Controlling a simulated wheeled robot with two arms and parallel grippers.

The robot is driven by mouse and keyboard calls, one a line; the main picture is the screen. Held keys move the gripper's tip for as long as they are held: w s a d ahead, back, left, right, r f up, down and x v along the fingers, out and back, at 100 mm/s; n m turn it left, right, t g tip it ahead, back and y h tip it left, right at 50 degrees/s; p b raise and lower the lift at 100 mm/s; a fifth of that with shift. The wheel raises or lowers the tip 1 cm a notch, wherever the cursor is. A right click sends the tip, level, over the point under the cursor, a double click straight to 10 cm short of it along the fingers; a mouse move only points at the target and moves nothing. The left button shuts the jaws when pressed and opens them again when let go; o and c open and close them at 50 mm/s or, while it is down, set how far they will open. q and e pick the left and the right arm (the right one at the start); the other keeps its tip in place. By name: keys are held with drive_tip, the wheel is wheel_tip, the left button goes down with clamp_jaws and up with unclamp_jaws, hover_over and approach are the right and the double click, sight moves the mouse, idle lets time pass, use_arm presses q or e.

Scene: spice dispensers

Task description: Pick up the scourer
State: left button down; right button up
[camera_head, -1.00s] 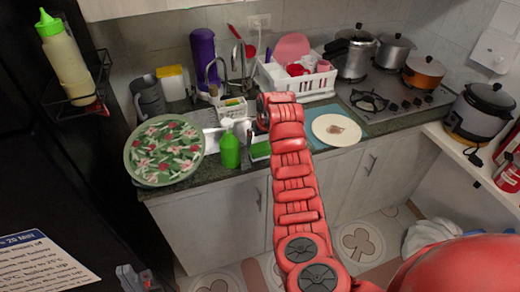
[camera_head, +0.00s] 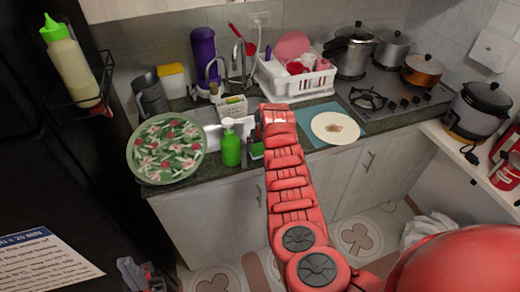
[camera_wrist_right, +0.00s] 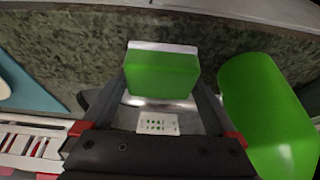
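The scourer (camera_wrist_right: 162,72) is a green block with a pale strip along one side. In the right wrist view it sits between the two finger ends of my right gripper (camera_wrist_right: 162,95), which look spread at its left and right sides. I cannot tell whether they touch it. In the head view a small green part of the scourer (camera_head: 257,150) shows on the counter, mostly hidden by my right arm.
A green soap bottle (camera_head: 231,149) stands close beside the scourer; it also fills the right of the wrist view (camera_wrist_right: 265,115). A floral plate (camera_head: 165,148) is to the left. A dish rack (camera_head: 296,84) and a pale plate on a blue mat (camera_head: 312,109) are to the right.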

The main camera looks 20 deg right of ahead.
sight(260, 145)
drive_tip(key=c, duration=0.4)
drive_tip(key=shift+r, duration=0.1)
drive_tip(key=shift+r+b, duration=0.45)
drive_tip(key=shift+b, duration=0.1)
wheel_tip(260, 145, up, 2)
drive_tip(key=shift+s+d+r+b, duration=0.1)
drive_tip(key=shift+s+r+b, duration=0.05)
drive_tip(key=shift+b, duration=0.5)
drive_tip(key=shift+s+d+r, duration=0.1)
drive_tip(key=shift+s+r, duration=0.15)
drive_tip(key=shift+s, duration=2.35)
drive_tip(key=shift+s+a+r, duration=0.1)
drive_tip(key=shift+s+r, duration=0.15)
drive_tip(key=shift+s, duration=2.4)
drive_tip(key=shift+s+d+r, duration=0.1)
drive_tip(key=shift+s+r, duration=0.15)
drive_tip(key=shift+s, duration=2.35)
